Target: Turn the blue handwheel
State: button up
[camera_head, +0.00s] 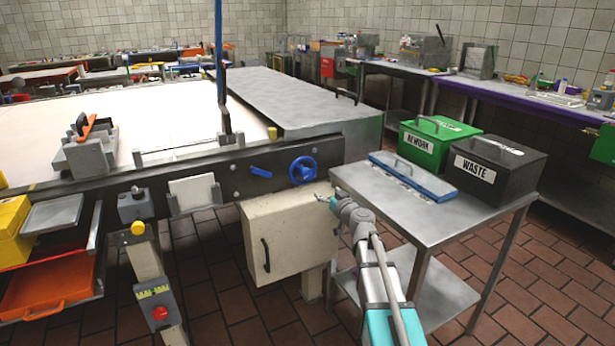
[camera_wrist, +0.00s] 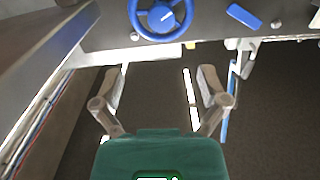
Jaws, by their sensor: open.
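The blue handwheel (camera_head: 303,170) is mounted on the dark front rail of the machine, near its right end. It also shows at the top of the wrist view (camera_wrist: 160,17), its upper rim cut off by the frame edge. My gripper (camera_head: 326,198) is just below and to the right of the wheel in the head view. In the wrist view my gripper (camera_wrist: 160,80) has its two fingers spread wide with nothing between them. The fingers are apart from the wheel, which lies beyond their tips.
A blue lever (camera_head: 260,172) sits left of the wheel on the rail. A cream cabinet (camera_head: 290,235) hangs below. A steel table (camera_head: 430,225) at right bears a green rework bin (camera_head: 437,140), a black waste bin (camera_head: 495,172) and a blue-lidded tray (camera_head: 413,176).

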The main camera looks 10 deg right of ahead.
aim_at(308, 175)
jog(key=shift+w+a, duration=0.1)
jog(key=x, duration=1.3)
jog(key=shift+w+a, duration=0.1)
jog(key=shift+w, duration=0.15)
jog(key=c, duration=1.1)
jog(key=shift+c, duration=0.2)
jog(key=shift+m, duration=0.5)
